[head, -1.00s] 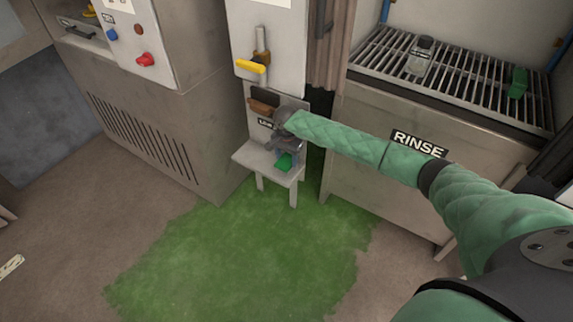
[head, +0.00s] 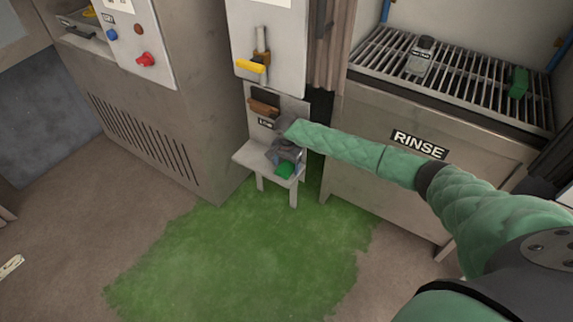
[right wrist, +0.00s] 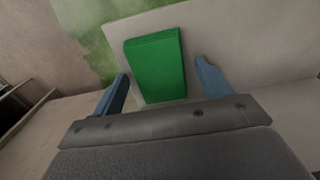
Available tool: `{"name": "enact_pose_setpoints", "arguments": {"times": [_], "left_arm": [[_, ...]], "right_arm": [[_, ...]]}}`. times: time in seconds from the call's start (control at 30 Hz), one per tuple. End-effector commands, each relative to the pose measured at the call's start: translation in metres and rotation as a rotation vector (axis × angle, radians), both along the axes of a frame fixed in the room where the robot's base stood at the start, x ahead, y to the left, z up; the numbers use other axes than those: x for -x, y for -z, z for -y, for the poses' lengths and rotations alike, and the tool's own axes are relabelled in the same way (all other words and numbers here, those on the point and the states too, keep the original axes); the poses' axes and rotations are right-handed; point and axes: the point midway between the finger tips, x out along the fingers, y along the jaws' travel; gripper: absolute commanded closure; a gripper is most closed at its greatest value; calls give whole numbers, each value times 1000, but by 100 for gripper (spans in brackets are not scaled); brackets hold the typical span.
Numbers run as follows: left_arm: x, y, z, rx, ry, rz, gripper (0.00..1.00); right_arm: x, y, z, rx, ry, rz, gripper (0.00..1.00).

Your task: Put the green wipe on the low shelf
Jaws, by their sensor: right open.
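The green wipe (head: 284,170) is a small folded green block at the front of the low shelf (head: 247,157), a small pale stand with legs. In the right wrist view the wipe (right wrist: 156,65) appears to lie on the pale shelf top (right wrist: 225,40). My right gripper (head: 284,157) is just above and behind the wipe. In the right wrist view its blue fingers (right wrist: 162,85) are spread, with the wipe's near end between them. The left finger is close to the wipe and a gap shows at the right one. My left gripper is not in view.
A panel with a yellow handle (head: 250,66) and a brown handle (head: 264,107) rises behind the shelf. A grey cabinet (head: 150,120) stands left. The RINSE unit (head: 400,185) stands right, with a bottle (head: 420,57) and another green item (head: 518,82) on its rack. Green floor (head: 240,255) in front is clear.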

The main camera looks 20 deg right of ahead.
Motion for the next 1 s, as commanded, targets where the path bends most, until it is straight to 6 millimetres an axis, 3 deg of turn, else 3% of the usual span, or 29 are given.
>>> {"name": "enact_pose_setpoints", "arguments": {"times": [0.13,0.27,0.7,1.0], "left_arm": [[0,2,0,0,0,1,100],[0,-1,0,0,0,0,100],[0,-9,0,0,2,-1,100],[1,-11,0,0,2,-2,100]], "right_arm": [[0,-1,1,1,0,1,23],[0,-15,0,-1,-1,1,23],[0,-95,0,-1,0,1,23],[0,-121,0,0,1,0,23]]}}
